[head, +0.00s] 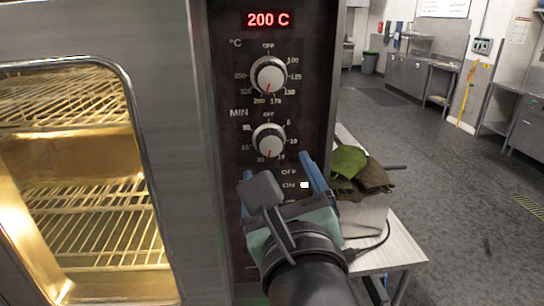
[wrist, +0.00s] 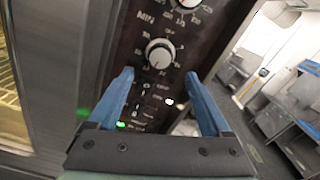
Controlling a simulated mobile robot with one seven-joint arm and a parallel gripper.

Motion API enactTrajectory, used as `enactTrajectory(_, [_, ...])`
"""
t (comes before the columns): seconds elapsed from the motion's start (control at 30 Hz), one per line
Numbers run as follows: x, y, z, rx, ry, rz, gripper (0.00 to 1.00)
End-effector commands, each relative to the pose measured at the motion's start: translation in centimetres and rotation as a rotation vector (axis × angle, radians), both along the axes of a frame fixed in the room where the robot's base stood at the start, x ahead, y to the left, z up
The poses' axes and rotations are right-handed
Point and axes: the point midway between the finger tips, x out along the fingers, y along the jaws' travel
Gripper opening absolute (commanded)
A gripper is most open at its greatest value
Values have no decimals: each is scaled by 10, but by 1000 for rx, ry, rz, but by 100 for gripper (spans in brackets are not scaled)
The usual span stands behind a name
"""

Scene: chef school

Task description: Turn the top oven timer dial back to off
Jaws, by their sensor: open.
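The timer dial (head: 269,141) is the lower round knob on the oven's dark control panel, marked MIN, with OFF at the top of its scale. Its red pointer points nearly straight down, between the 15 and 20 marks. The temperature dial (head: 269,75), marked °C, is above it, under a red display reading 200 C. My gripper (head: 276,168) is open and empty, its blue fingers just below the timer dial. In the wrist view the timer dial (wrist: 160,53) appears just beyond and between the open fingertips (wrist: 158,76), with no contact visible.
The lit oven with wire racks (head: 85,190) is at left behind a glass door. To the right of the panel, a pale table (head: 400,250) carries a green mitt (head: 348,161) and dark cloth. Below the timer dial are ON/OFF markings and a lit white switch (head: 304,185). Open floor lies at right.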

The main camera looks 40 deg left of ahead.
Motion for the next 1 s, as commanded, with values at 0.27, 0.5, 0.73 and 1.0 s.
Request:
enactTrajectory(0.27, [35, 42, 4, -1, 2, 2, 83])
enactTrajectory(0.5, [49, 57, 2, -1, -1, 0, 83])
enactTrajectory(0.73, [50, 58, 2, 1, -2, -2, 83])
enactTrajectory(1.0, [50, 58, 2, 0, -2, -1, 50])
